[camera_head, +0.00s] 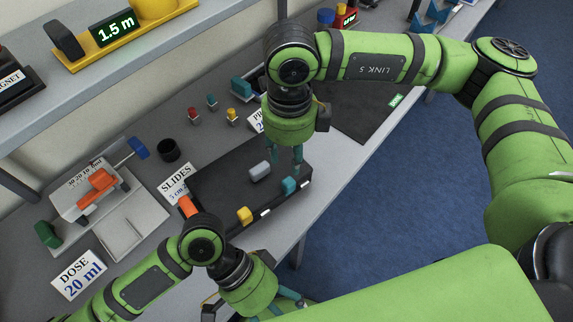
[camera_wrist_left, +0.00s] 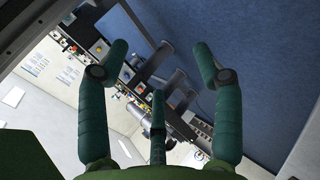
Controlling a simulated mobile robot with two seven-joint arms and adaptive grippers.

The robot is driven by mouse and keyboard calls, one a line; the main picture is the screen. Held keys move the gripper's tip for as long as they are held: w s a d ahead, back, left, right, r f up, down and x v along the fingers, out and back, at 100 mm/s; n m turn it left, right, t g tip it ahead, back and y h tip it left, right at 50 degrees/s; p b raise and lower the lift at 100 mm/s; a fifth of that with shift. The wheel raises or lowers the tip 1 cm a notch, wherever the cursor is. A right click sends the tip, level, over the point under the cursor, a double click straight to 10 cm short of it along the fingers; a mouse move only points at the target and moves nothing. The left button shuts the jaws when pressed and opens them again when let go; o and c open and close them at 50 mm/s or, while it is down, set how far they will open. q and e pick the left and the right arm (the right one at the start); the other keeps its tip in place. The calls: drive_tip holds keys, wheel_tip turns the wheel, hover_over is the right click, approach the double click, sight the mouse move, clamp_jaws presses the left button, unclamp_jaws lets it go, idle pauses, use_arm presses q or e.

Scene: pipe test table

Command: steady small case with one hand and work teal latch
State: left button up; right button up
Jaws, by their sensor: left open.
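The small black case (camera_head: 215,187) lies shut on the grey table, with a grey handle (camera_head: 260,172) on its lid. The teal latch (camera_head: 289,185) is on its front edge near the right corner; a yellow latch (camera_head: 244,215) is further left. My right gripper (camera_head: 286,170) points down over the case's right end, its fingers just behind the teal latch; contact and finger gap are unclear. My left gripper (camera_head: 290,303) is low in front of the table, away from the case. In the left wrist view it (camera_wrist_left: 160,75) is open and empty, with fingers spread.
An orange part (camera_head: 188,207) shows at the case's left corner. A SLIDES card (camera_head: 176,184), a black cup (camera_head: 168,150) and a grey dosing station (camera_head: 110,215) stand to the left. A dark mat (camera_head: 360,105) lies right of the case. A shelf (camera_head: 120,50) overhangs the back.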

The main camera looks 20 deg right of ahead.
use_arm(q)
drive_tip(key=w+a+r+y, duration=0.1)
drive_tip(key=w+a+r, duration=0.1)
drive_tip(key=a+r, duration=0.25)
wheel_tip(320, 180, up, 4)
drive_tip(key=r+n+t+y, duration=0.1)
drive_tip(key=n+t+y, duration=0.5)
drive_tip(key=n, duration=1.1)
hover_over(192, 208)
drive_tip(key=shift+s+f+t+h, duration=0.1)
drive_tip(key=shift+f+t+h, duration=0.15)
drive_tip(key=shift+t+h, duration=0.65)
drive_tip(key=shift+f, duration=3.45)
